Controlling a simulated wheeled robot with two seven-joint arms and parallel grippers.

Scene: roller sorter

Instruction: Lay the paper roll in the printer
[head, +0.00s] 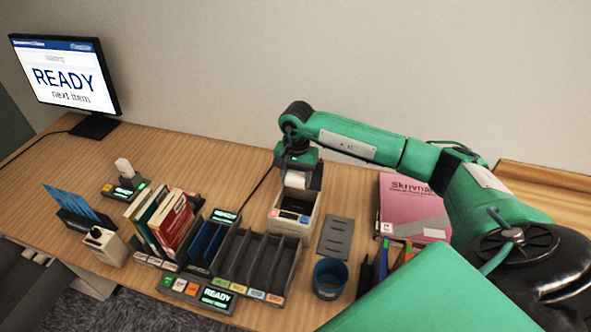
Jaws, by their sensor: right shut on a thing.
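The white paper roll (295,180) is held in my right gripper (298,178), which points down from the end of the green arm. The jaws are shut on the roll. The printer (294,219), a cream box with an open top and a small front panel, stands directly below. The roll is at the printer's back part, over or just in its opening; I cannot tell whether it touches the inside. The gripper hides part of the roll and the printer's rear edge. My left gripper is not in view.
A pink book pack (414,210) is farther right. A monitor (66,75) shows READY. Bare table lies at the back left.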

